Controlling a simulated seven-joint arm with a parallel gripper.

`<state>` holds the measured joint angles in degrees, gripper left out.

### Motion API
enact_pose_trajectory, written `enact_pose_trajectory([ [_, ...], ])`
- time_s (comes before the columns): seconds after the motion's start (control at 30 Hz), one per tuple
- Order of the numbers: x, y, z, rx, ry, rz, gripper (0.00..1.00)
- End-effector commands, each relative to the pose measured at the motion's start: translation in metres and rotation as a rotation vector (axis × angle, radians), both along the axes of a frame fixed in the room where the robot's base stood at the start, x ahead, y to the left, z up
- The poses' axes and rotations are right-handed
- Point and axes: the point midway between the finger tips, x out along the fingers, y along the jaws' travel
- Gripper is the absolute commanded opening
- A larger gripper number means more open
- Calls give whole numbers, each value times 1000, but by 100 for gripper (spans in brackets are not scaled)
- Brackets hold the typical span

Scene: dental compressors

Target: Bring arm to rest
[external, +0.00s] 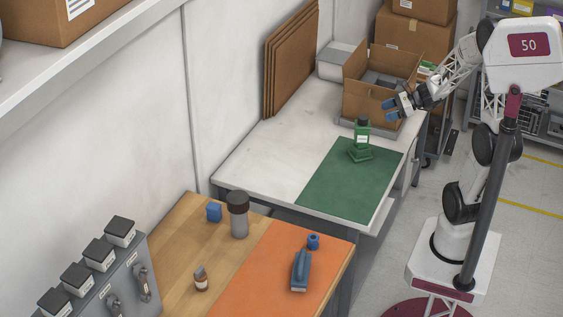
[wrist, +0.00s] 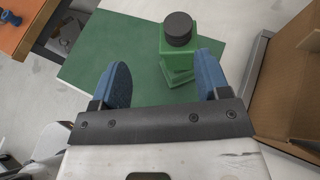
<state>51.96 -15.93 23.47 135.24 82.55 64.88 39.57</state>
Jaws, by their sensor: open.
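My gripper (external: 391,110) is raised at the near side of the open cardboard box, above the edge of the white table. In the wrist view my gripper (wrist: 165,85) shows two blue fingertips spread wide, with nothing held between them. A green dental compressor (external: 361,140) with a black cap stands upright on the green mat (external: 340,188). In the wrist view the green compressor (wrist: 178,50) stands beyond the fingers, apart from them, closer to the right finger.
The open cardboard box (external: 362,95) stands beside my gripper. A wooden table (external: 180,235) with an orange mat (external: 262,275) holds a blue tool (external: 300,270), a dark-capped cylinder (external: 238,215) and a small brown bottle (external: 201,278). Flat cardboard (external: 290,58) leans on the wall.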

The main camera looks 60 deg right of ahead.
Motion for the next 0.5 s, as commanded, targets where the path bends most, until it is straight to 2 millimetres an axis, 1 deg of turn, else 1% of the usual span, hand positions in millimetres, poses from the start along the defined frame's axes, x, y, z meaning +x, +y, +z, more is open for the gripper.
enact_pose_trajectory([
  [0.3,16,59,-6,-100,35,301,69],
  [0.5,19,93,-9,-170,50,492,69],
])
